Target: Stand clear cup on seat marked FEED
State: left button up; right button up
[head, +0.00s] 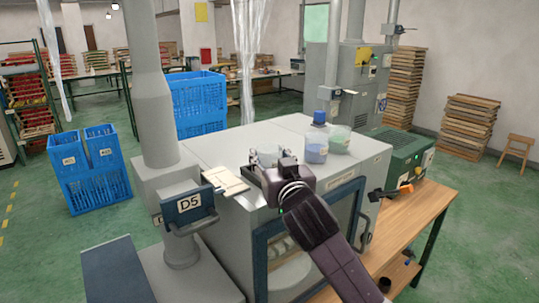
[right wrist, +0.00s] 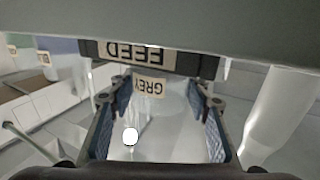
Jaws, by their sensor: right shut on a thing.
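My right gripper (head: 268,172) is above the top of the grey cabinet, its fingers closed around a clear cup (head: 267,156). In the right wrist view the see-through cup (right wrist: 170,112) sits between the two blue-padded fingers (right wrist: 160,125). A label reading GREY (right wrist: 149,87), upside down, shows at the cup; I cannot tell whether it is on it. A dark block with a FEED label (right wrist: 135,52), also upside down, is just beyond the fingertips. The seat itself is not clearly visible, nor whether the cup touches it. My left gripper is not in view.
A cup with blue contents (head: 315,151) and a pale green one (head: 339,139) stand to the right on the cabinet top (head: 230,145). A dark blue container (head: 319,118) is behind them. A pale board (head: 224,182) lies left of the gripper. A wooden bench (head: 425,210) is at right.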

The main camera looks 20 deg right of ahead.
jog(key=shift+f, duration=0.25)
jog(key=shift+f, duration=0.15)
jog(key=o, duration=1.3)
jog(key=shift+c, duration=0.2)
jog(key=shift+r, duration=0.3)
jog(key=shift+s+f, duration=0.15)
jog(key=shift+s, duration=0.2)
jog(key=s+b, duration=0.3)
jog(key=s, duration=0.8)
jog(key=shift+s+a, duration=0.2)
jog(key=shift+a, duration=0.05)
